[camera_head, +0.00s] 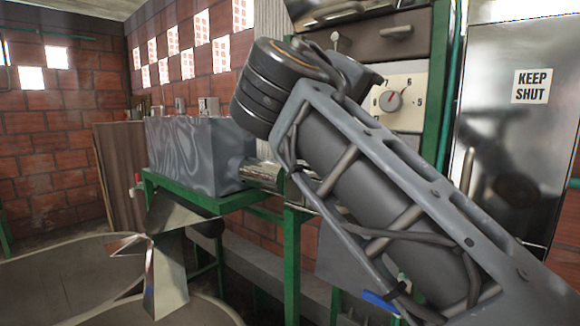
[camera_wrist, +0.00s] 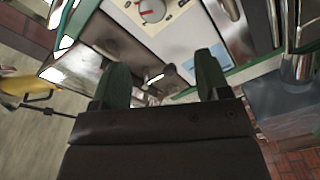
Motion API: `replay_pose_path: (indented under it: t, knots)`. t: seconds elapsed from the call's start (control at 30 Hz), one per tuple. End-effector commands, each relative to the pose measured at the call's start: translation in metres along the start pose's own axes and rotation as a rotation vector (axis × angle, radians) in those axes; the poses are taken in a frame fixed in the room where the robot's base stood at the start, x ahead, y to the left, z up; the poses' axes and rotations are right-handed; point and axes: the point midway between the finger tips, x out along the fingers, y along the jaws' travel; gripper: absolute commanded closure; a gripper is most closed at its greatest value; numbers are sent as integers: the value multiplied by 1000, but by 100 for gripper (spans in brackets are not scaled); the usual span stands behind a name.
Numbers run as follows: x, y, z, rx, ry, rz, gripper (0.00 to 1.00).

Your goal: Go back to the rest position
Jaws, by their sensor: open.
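My gripper (camera_wrist: 160,85) shows in the wrist view, with its two dark green fingers spread apart and nothing between them. In the head view my grey arm crosses the right half of the picture, and my gripper is hidden there.
A grey metal box (camera_head: 195,155) stands on a green frame (camera_head: 291,265) left of my arm. Large round vats (camera_head: 60,285) fill the lower left. A metal door with a "KEEP SHUT" sign (camera_head: 532,86) stands at the right. Brick walls (camera_head: 60,120) close the back.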

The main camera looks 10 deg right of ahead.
Motion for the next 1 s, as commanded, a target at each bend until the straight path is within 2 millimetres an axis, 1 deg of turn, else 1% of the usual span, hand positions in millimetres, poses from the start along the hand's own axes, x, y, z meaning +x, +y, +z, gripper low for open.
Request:
replay_pose_path:
  t: [0.07,0.13,0.17,0.2,0.27,0.3,0.37,0.4,0.47,0.5,0.57,0.6,0.63,0.7,0.8,0.9,1.0]
  knots:
    - [1,-26,-8,-22,35,-72,31]
    - [0,-62,-14,-56,69,-167,31]
    - [0,-81,-16,-73,83,-220,31]
    - [-2,-109,-15,-96,98,-300,31]
    - [-3,-152,-7,-127,99,-439,31]
    - [-4,-181,4,-138,84,-539,31]
    - [-7,-220,27,-137,38,-688,31]
    - [-10,-243,46,-125,-4,-781,31]
    - [-16,-271,76,-89,-83,-906,31]
    - [-20,-286,97,-56,-141,-979,31]
    - [-28,-304,127,5,-233,-1069,31]
    - [-33,-313,146,48,-296,-1117,31]
    - [-37,-318,160,84,-342,-1148,31]
    - [-45,-326,188,164,-446,-1199,31]
    - [-54,-328,222,264,-575,-1233,31]
    - [-56,-320,244,328,-660,-1220,31]
    - [-48,-308,247,364,-671,-1189,31]
